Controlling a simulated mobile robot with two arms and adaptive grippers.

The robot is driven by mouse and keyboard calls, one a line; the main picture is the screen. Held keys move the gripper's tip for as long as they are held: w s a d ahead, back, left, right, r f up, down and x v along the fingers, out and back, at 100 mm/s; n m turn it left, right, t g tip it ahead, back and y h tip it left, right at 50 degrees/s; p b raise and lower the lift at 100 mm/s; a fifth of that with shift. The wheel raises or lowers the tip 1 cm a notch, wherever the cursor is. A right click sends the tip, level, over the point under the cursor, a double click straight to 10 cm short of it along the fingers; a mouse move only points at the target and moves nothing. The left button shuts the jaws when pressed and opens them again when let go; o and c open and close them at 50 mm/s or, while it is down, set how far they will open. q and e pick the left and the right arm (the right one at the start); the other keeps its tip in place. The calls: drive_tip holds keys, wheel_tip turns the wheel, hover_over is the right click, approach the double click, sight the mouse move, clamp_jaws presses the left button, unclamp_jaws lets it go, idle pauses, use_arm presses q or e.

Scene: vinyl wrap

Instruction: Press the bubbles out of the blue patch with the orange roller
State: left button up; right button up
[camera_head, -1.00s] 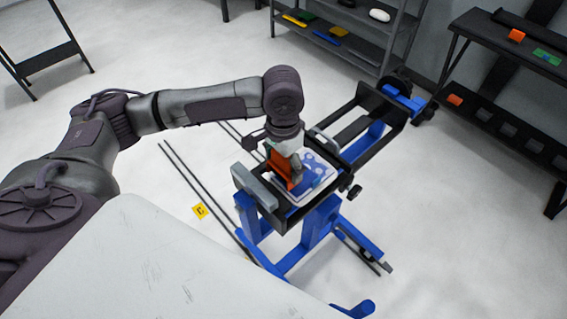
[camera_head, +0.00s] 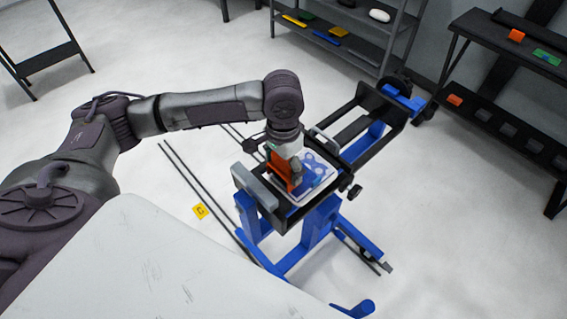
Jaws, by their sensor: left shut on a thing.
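The blue patch (camera_head: 314,164) lies on a white panel (camera_head: 321,186) on top of a black and blue stand. Lighter round marks show on the patch. My left gripper (camera_head: 291,182) points down over the left part of the patch. It is shut on the orange roller (camera_head: 279,168). The roller is low at the patch; whether it touches the surface is hard to tell. The gripper and the roller hide part of the patch. My right gripper is not in view.
The stand's long black frame (camera_head: 352,133) runs back to the upper right. A grey bar (camera_head: 253,184) borders its left side. A dark shelf (camera_head: 513,130) stands at right and a grey shelf (camera_head: 340,45) at the back. A white surface (camera_head: 140,265) fills the lower left.

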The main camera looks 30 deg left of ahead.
use_arm(q)
drive_tip(key=shift+f, duration=0.3)
drive_tip(key=shift+w+d+r+p, duration=0.1)
drive_tip(key=shift+w+d+p, duration=0.2)
drive_tip(key=shift+w, duration=0.25)
drive_tip(key=shift+w+d, duration=0.1)
drive_tip(key=shift+w, duration=0.4)
drive_tip(key=shift+w, duration=0.1)
drive_tip(key=shift+w+d+p, duration=0.35)
drive_tip(key=shift+w+p, duration=0.2)
drive_tip(key=shift+w, duration=0.35)
